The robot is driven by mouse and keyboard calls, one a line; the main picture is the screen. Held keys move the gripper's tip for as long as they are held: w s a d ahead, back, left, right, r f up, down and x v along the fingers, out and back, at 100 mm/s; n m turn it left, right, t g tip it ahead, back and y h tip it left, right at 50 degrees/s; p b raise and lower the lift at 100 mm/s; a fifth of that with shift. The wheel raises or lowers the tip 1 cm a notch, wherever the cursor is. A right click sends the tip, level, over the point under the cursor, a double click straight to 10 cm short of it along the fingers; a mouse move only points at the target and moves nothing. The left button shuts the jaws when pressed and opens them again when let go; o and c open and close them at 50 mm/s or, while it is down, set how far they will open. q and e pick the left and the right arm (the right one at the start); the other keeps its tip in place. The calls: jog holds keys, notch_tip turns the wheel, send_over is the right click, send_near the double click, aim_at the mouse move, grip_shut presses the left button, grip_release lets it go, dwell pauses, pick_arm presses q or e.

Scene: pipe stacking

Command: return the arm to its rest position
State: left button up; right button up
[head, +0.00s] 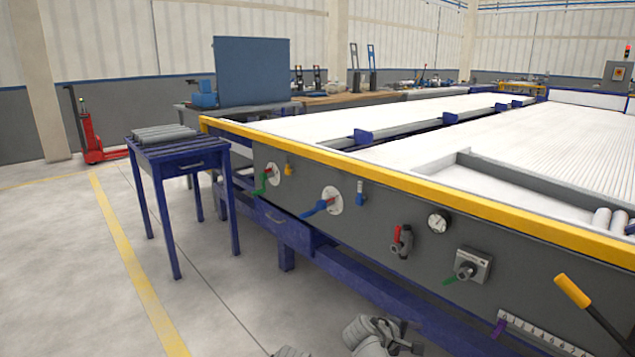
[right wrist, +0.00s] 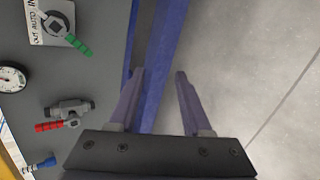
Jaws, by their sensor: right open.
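My right gripper (head: 405,337) is at the bottom of the head view, low in front of the machine's grey side panel. In the right wrist view my right gripper (right wrist: 160,74) has its two fingers apart with nothing between them. Past the fingers I see the machine's blue frame (right wrist: 165,60) and bare floor. My left gripper is not clearly in view.
The grey panel (head: 395,205) carries valves, a gauge (head: 438,222) and a switch box (head: 473,264). A yellow-handled lever (head: 573,291) sticks out at right. A blue table (head: 190,160) holds grey pipes (head: 163,133). Floor at left (head: 70,270) is clear.

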jog(key=s+a+m+g+y+p, duration=0.5)
jog(key=s+a+g+y+p, duration=0.25)
jog(key=s+a, duration=1.1)
pick_arm(q)
notch_tip(320, 180, up, 47)
jog(key=p, duration=3.7)
jog(key=shift+f, duration=0.15)
pick_arm(e)
notch_tip(320, 180, up, 37)
jog(key=t, duration=0.1)
jog(key=shift+w+r+m, duration=0.2)
jog(key=shift+w+m, duration=0.1)
jog(key=shift+w, duration=0.05)
pick_arm(q)
jog(key=shift+s, duration=0.1)
pick_arm(e)
jog(key=shift+a+y, duration=0.1)
jog(key=shift+y, duration=0.15)
